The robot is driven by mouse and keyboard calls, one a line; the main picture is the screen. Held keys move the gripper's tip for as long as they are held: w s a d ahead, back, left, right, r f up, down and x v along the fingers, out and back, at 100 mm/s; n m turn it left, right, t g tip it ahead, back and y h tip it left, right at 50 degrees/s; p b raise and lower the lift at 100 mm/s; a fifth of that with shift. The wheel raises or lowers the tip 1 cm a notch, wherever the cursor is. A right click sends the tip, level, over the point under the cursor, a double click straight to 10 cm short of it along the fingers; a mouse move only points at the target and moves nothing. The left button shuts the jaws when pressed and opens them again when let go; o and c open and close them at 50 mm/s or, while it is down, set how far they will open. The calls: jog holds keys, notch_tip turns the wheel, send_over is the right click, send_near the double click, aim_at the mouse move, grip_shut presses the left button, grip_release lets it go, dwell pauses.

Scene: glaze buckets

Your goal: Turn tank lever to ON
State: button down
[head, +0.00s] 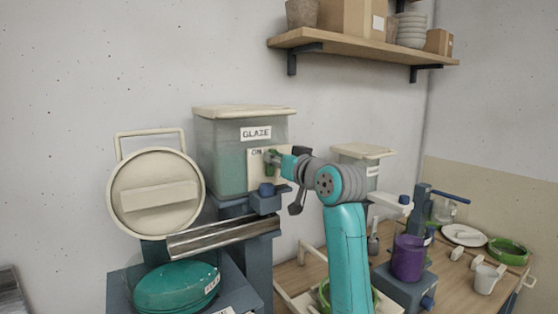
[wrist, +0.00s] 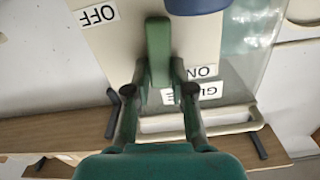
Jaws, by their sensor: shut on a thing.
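The glaze tank (head: 222,155) is a translucent greenish box with a pale lid and a GLAZE label. Its pale lever plate also shows in the wrist view (wrist: 195,38), with an OFF label (wrist: 98,14) at left and an ON label (wrist: 201,72) at lower right, both upside down. The green lever (wrist: 158,40) runs down the picture, its end close to the left of the ON label. My gripper (wrist: 157,72) is shut on the lever's end, one finger on each side. In the head view my gripper (head: 276,160) partly hides the lever and plate.
A metal trough (head: 222,238) slopes below the tank, above a teal lidded bucket (head: 175,287). A round pale lid (head: 155,193) stands at left. A second tank (head: 363,152), a purple bucket (head: 408,258) and a white cup (head: 486,280) are at right. A shelf (head: 360,48) hangs above.

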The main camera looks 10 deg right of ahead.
jog(key=shift+s+a+n, duration=0.1)
jog(key=shift+a+n, duration=0.2)
jog(key=shift+n, duration=0.6)
jog(key=c, duration=1)
grip_release()
jog(key=v, duration=1.2)
